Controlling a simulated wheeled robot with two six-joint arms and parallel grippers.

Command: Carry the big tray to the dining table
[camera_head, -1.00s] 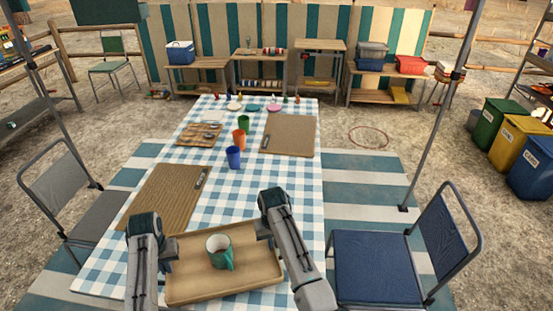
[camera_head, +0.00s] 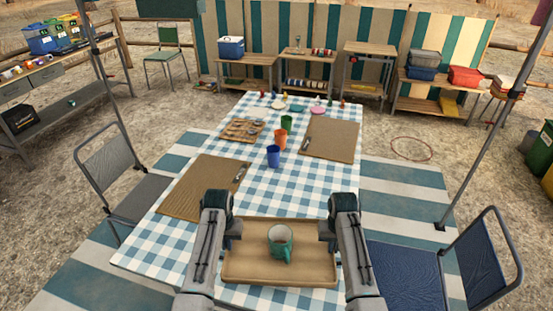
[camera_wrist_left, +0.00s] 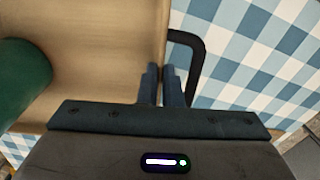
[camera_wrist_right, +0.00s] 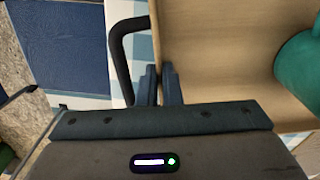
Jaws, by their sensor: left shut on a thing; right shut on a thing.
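The big tray (camera_head: 240,268) is tan, with dark handles, and carries a green mug (camera_head: 281,246) near its middle. The dining table (camera_head: 285,185) has a blue and white checked cloth and lies under and beyond the tray. My left gripper (camera_head: 230,240) is shut on the tray's left side; the left wrist view shows its fingers (camera_wrist_left: 162,82) at the rim beside a black handle (camera_wrist_left: 196,62). My right gripper (camera_head: 328,240) is shut on the right side, with its fingers (camera_wrist_right: 160,82) at the rim beside the other handle (camera_wrist_right: 120,50). I cannot tell whether the tray touches the cloth.
Brown placemats (camera_head: 203,187) (camera_head: 332,139), a blue cup (camera_head: 273,156), an orange cup (camera_head: 281,139) and a green cup (camera_head: 287,122) stand further along the table. A grey chair (camera_head: 110,165) is at the left and a blue chair (camera_head: 480,265) at the right. Near cloth left of the tray is clear.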

